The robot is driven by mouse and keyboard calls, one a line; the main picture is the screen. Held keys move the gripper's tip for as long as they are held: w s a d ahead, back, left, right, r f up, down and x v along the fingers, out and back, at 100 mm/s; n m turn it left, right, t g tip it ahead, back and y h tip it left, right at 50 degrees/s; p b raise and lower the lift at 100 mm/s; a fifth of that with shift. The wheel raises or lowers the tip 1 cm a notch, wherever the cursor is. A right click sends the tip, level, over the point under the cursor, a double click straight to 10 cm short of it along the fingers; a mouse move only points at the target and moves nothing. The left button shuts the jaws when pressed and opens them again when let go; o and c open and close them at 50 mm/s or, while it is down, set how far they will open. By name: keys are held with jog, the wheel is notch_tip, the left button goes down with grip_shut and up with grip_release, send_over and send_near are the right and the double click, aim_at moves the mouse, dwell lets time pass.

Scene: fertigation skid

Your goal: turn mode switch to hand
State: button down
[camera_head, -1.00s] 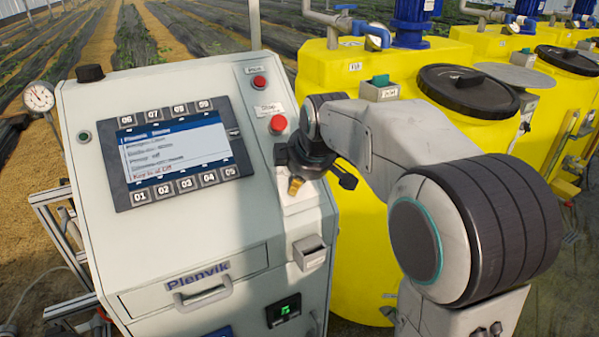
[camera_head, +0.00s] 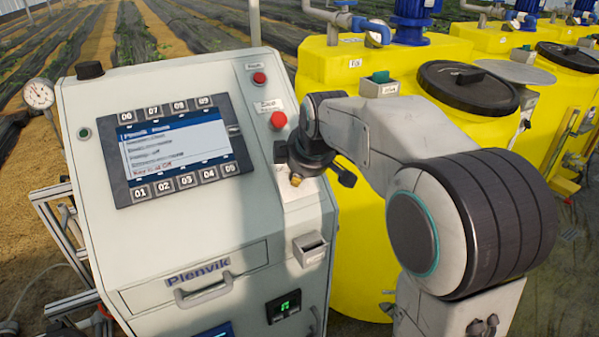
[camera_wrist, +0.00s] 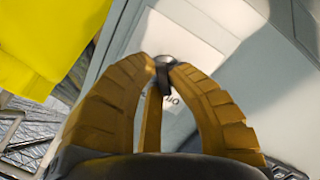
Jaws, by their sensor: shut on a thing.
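The mode switch (camera_wrist: 165,78) is a small dark knob on a white label plate (camera_wrist: 178,48) in the wrist view. My gripper (camera_wrist: 163,66) has its ochre fingers closed around the knob, with the tips at the plate. Part of the lettering shows between the fingers, but I cannot read the switch position. In the head view my gripper (camera_head: 296,181) is at the right side of the sloping cabinet panel and hides the knob. The white plate (camera_head: 302,206) shows below it.
The grey control cabinet (camera_head: 90,130) carries a screen (camera_head: 177,145) with a red bottom line. Two red buttons, one upper (camera_head: 259,78) and one lower (camera_head: 278,120), sit just above my gripper. A yellow tank (camera_head: 365,250) stands close at the right.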

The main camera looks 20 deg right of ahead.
jog(key=shift+f+m+b, duration=0.1)
jog(key=shift+m+b, duration=0.2)
jog(key=shift+b, duration=0.1)
jog(key=shift+m+b, duration=0.35)
jog(key=shift+m, duration=0.15)
jog(key=c, duration=1.2)
grip_release()
jog(key=shift+r, duration=0.2)
jog(key=v, duration=1.1)
jog(key=shift+s+r, duration=0.15)
jog(key=shift+r, duration=0.25)
